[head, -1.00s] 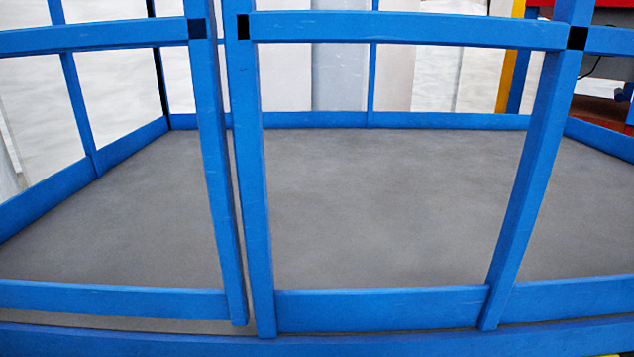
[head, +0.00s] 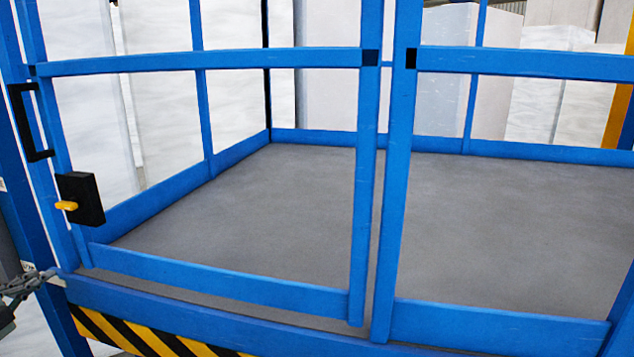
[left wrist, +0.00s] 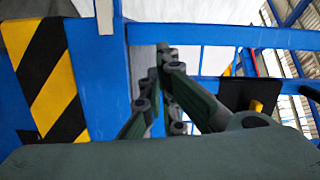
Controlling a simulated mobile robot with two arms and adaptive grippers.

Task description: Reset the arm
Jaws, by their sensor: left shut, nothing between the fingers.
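My left gripper (head: 22,285) shows at the left edge of the head view, in front of the blue frame's lower left corner. In the left wrist view its dark green and grey fingers (left wrist: 163,62) are together with nothing held between them. A black latch box (head: 82,198) with a yellow knob (head: 66,206) is on the blue gate (head: 210,60), above and to the right of the gripper. The latch box also shows at the right of the left wrist view (left wrist: 236,93). My right gripper is in neither view.
Behind the blue rails lies an empty grey platform floor (head: 260,215). A black handle (head: 25,122) is on the left post. A yellow and black striped edge (head: 140,335) runs below the platform. White blocks (head: 560,95) stand behind the cage.

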